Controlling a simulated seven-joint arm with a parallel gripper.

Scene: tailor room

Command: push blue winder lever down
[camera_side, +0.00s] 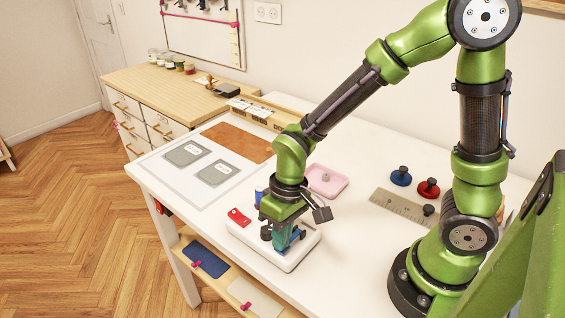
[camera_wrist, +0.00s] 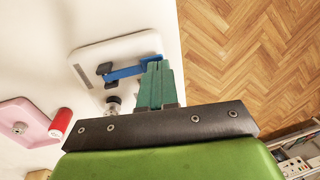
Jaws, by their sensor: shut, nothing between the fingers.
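The winder is a white base with rounded corners (camera_side: 300,254) on the table, also in the wrist view (camera_wrist: 84,60). Its blue lever (camera_wrist: 122,73) runs from a dark pivot block toward my fingers in the wrist view. My gripper (camera_side: 288,246) points down over the base, its teal fingers together and empty. In the wrist view the fingertips (camera_wrist: 157,66) overlap the lever's right end; I cannot tell whether they touch it. In the side view the gripper mostly hides the lever.
A blue cylinder (camera_side: 260,193) stands behind the base. A pink tray (camera_side: 325,181) lies farther back. A red cylinder (camera_wrist: 60,123) is near the tray in the wrist view. Blue (camera_side: 401,177) and red (camera_side: 428,188) knobbed pieces lie right. The table's front edge is close.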

